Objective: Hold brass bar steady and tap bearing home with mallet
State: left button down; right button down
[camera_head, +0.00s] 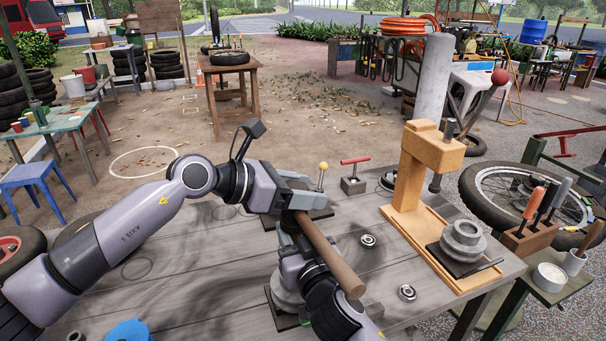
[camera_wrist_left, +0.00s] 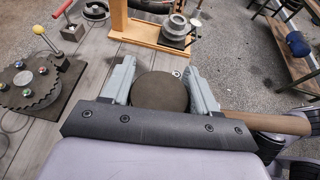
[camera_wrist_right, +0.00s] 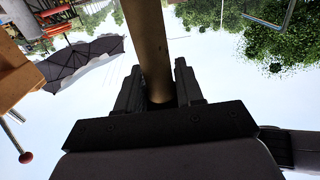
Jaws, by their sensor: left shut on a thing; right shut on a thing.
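A wooden mallet handle (camera_head: 335,258) slants over the workbench. My left gripper (camera_head: 296,200) is shut around a dark brown round piece (camera_wrist_left: 160,91), which looks like the mallet's head; the handle (camera_wrist_left: 270,122) sticks out to its right. My right gripper (camera_wrist_right: 160,92) comes from below and is shut on the handle (camera_wrist_right: 147,45). Small ring bearings lie on the bench, one in the middle (camera_head: 368,240) and one near the front edge (camera_head: 407,293). A grey stepped hub (camera_head: 463,238) sits on the orange press's base. I cannot make out a brass bar for certain.
The orange press (camera_head: 416,165) stands upright at the bench's right. A red T-handled tool (camera_head: 354,175) and a yellow-knobbed lever (camera_head: 322,170) stand behind my grippers. A spoked wheel (camera_head: 520,195) and a tool block (camera_head: 530,238) are beyond the right edge. The bench's left part is largely clear.

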pick_arm(q)
jog(key=shift+r, duration=0.25)
pick_arm(e)
jog(key=shift+r, duration=0.25)
pick_arm(q)
jog(key=shift+r, duration=2.25)
jog(key=shift+f, duration=0.15)
notch_tip(320, 180, down, 4)
jog(key=shift+s+f, duration=0.1)
jog(key=shift+f, duration=0.15)
jog(key=shift+r, duration=0.2)
